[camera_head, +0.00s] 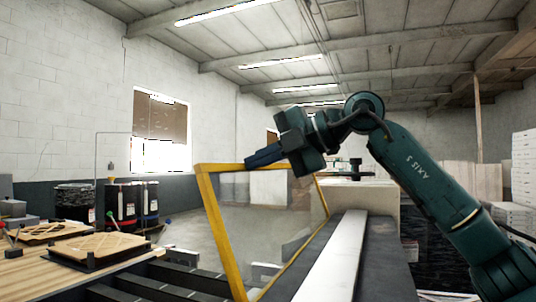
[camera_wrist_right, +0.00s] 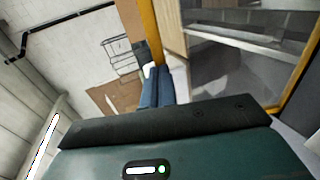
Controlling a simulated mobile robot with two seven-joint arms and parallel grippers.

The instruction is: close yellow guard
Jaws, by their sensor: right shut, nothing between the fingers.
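The yellow guard (camera_head: 213,222) is a yellow frame around a clear panel. In the head view it stands raised and tilted beside the dark conveyor-like machine. My right gripper (camera_head: 250,163) is shut and empty, its blue fingers overlapping the guard's top bar near the upper left corner. In the right wrist view the shut fingers (camera_wrist_right: 156,82) lie beside the yellow bar (camera_wrist_right: 148,28). I cannot tell whether they touch it. The gripper's body hides part of the guard's top edge. My left gripper is in neither view.
A wooden table (camera_head: 60,272) at the left holds tan filters in black frames (camera_head: 100,246). Dark bins (camera_head: 132,205) stand behind it by the wall. A long white strip (camera_head: 335,255) runs along the machine right of the guard. White stacked boxes (camera_head: 524,170) stand at far right.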

